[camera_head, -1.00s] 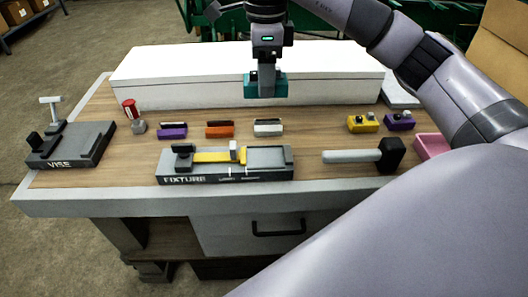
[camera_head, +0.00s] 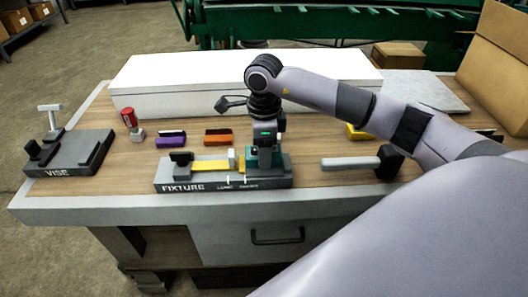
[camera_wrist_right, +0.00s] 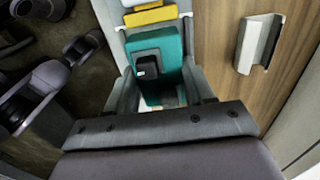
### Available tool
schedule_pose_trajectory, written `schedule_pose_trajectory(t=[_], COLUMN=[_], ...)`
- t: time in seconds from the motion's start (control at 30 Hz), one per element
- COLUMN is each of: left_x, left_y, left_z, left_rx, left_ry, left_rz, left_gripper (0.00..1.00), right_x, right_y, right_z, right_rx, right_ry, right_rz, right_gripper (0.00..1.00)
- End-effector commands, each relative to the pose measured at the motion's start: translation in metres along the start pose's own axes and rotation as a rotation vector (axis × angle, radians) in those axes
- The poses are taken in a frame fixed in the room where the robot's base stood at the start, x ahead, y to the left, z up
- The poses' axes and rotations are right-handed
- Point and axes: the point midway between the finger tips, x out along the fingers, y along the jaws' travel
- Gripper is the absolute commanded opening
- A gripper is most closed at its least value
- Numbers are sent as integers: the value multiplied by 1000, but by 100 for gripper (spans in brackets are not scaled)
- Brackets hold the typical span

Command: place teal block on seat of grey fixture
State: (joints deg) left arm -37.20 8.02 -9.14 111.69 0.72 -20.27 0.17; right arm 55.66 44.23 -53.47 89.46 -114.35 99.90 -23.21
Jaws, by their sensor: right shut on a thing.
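The grey fixture (camera_head: 215,187) lies along the table's front edge in the head view, with a yellow bar (camera_head: 210,166) on its left half. My right gripper (camera_head: 264,163) is over the fixture's right part, pointing down and shut on the teal block (camera_head: 251,160). In the right wrist view the teal block (camera_wrist_right: 172,47) has a black knob on it and lies between the fixture's grey side walls, in line with the yellow bar (camera_wrist_right: 150,16). The gripper hides much of the seat, and I cannot tell whether the block rests on it. My left gripper is not in view.
A grey vise (camera_head: 70,153) stands at the left. Purple (camera_head: 170,139) and orange (camera_head: 218,136) blocks lie behind the fixture. A mallet (camera_head: 350,162) lies to its right. A long white box (camera_head: 180,85) spans the back. A white block (camera_wrist_right: 257,42) lies beside the fixture.

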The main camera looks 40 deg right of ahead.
Motion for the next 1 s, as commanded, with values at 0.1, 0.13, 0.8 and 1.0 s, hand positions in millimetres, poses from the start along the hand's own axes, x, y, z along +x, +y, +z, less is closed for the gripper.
schedule_pose_trajectory(t=[0.1, 0.13, 0.8, 1.0], left_x=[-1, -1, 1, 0], left_y=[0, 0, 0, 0], left_z=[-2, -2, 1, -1], left_rx=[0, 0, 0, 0], left_ry=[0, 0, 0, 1], left_rz=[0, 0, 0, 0], left_gripper=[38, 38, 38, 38], right_x=[13, 14, 18, 7], right_y=[0, 0, 0, -1], right_z=[0, 0, 0, 0], right_rx=[-1, -1, 0, 0], right_ry=[-1, -1, 0, -2], right_rz=[-1, -1, -1, -4], right_gripper=[6, 6, 78, 78])
